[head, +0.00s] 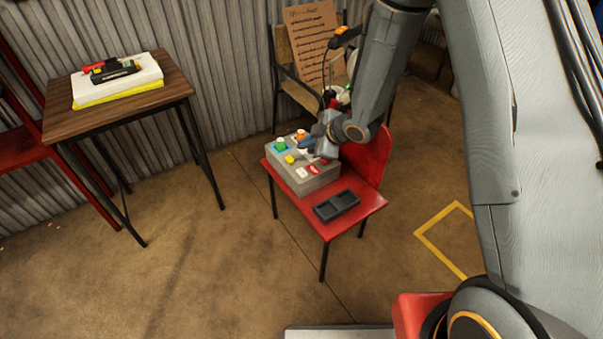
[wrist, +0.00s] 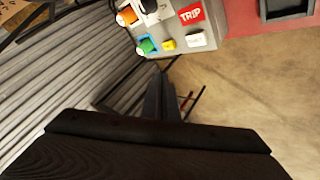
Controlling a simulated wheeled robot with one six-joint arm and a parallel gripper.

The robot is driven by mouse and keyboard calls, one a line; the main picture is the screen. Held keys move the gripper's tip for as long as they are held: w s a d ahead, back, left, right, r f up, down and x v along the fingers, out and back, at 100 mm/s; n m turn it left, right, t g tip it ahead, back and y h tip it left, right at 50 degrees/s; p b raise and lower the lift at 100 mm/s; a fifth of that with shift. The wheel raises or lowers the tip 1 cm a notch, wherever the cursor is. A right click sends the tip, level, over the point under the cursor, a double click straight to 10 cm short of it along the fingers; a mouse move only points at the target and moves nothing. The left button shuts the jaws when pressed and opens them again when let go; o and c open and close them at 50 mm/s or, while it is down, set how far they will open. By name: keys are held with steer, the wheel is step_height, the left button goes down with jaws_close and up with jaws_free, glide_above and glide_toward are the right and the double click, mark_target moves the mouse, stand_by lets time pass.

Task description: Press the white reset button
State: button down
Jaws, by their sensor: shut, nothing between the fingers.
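A grey control box (head: 322,183) stands on a red chair; part of it also shows in the wrist view (wrist: 222,32). The white button (head: 302,172) is on its top near the front edge, beside a red TRIP label (wrist: 191,14). In the wrist view the white button (wrist: 196,38) sits right of a small yellow button (wrist: 168,45). My gripper (head: 308,145) is over the box's far part in the head view. In the wrist view its fingers (wrist: 161,78) are together and empty, with the tips outside the box's edge, apart from the white button.
A green button on a blue plate (wrist: 147,45) and an orange knob (wrist: 128,15) share the box top. A black tray (head: 337,205) lies on the red chair seat (head: 368,197). A wooden table (head: 180,84) stands at left. Open floor lies in front.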

steer(key=b, duration=0.6)
glide_above(305, 174)
step_height(305, 174, down, 8)
steer(key=shift+r, duration=0.25)
steer(key=shift+f+b, duration=0.55)
steer(key=shift+f, duration=0.1)
steer(key=shift+f, duration=0.1)
stand_by(1.1)
steer(key=shift+f, duration=0.35)
steer(key=shift+f+b, duration=0.35)
steer(key=shift+f, duration=0.1)
stand_by(0.7)
steer(key=shift+r, duration=0.1)
steer(key=shift+r+p, duration=0.8)
steer(key=shift+r, duration=0.1)
